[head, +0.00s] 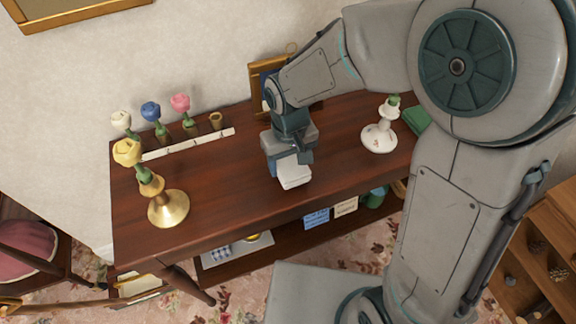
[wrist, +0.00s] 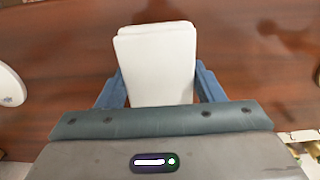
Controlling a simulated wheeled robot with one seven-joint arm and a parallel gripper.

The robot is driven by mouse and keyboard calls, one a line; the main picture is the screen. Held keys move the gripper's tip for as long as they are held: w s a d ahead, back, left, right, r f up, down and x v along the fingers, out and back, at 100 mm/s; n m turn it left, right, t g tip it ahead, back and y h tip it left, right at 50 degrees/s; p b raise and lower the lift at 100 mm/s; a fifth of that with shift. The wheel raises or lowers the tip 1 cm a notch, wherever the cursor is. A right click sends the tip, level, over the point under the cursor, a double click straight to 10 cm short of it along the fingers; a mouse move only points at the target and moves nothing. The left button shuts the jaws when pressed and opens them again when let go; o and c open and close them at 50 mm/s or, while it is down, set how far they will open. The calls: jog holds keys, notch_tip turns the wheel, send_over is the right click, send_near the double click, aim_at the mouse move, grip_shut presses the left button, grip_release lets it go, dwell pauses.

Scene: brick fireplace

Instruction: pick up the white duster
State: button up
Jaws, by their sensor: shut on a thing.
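The white duster (head: 293,172) is a pale block at the middle of the dark wooden table (head: 235,205). My gripper (head: 283,152) points down at the duster from above. In the wrist view the duster (wrist: 157,62) lies between the two blue fingers of my gripper (wrist: 158,88), one on each side. The gripper is shut on it. I cannot tell whether the duster touches the tabletop. Its near part is hidden behind the gripper body in the wrist view.
A brass holder (head: 168,207) with a yellow flower stands at the left. A white holder (head: 379,137) and green block (head: 416,118) are at the right. The table's front middle is clear.

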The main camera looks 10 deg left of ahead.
jog(key=d+r, duration=0.8)
jog(key=d, duration=0.3)
jog(key=shift+d, duration=0.35)
jog(key=shift+r, duration=0.1)
jog(key=shift+o, duration=0.9)
jog(key=shift+c, duration=0.5)
